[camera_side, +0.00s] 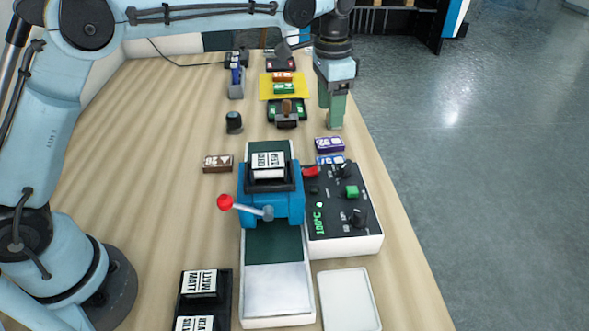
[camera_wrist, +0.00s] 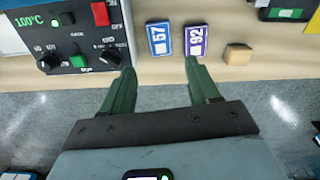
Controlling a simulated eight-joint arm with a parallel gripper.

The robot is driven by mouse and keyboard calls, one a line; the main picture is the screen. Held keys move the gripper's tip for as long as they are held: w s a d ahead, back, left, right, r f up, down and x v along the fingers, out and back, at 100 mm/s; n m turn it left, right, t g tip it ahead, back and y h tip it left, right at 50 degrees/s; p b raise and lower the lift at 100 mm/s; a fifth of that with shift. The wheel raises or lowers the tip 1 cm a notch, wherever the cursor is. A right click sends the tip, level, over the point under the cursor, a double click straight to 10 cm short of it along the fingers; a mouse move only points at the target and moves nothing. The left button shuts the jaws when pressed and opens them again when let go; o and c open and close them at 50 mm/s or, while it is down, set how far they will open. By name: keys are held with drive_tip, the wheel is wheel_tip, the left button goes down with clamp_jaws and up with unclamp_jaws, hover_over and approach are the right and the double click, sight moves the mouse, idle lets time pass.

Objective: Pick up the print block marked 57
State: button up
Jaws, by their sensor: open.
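The blue print block marked 57 (camera_wrist: 161,38) lies on the wooden table, left of the purple block marked 92 (camera_wrist: 194,41), with a narrow gap between them. In the side view the blue block (camera_side: 330,159) is partly hidden by the control box, just in front of the purple block (camera_side: 329,143). My gripper (camera_wrist: 159,68) is open and empty. In the wrist view its two green fingers point towards the blocks, and the right fingertip is just below the purple block. In the side view my gripper (camera_side: 336,126) is behind both blocks.
The control box (camera_side: 345,212) with knobs stands close to the blue block. A brown block (camera_side: 218,162) lies further left. A tan block (camera_wrist: 237,54) sits right of the purple one. The table edge is near.

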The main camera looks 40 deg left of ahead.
sight(332, 161)
drive_tip(key=f, duration=0.9)
drive_tip(key=w+d+f, duration=0.1)
drive_tip(key=f, duration=0.3)
drive_tip(key=shift+w+f, duration=0.1)
drive_tip(key=shift+f, duration=0.25)
drive_tip(key=shift+c, duration=0.2)
drive_tip(key=c, duration=0.8)
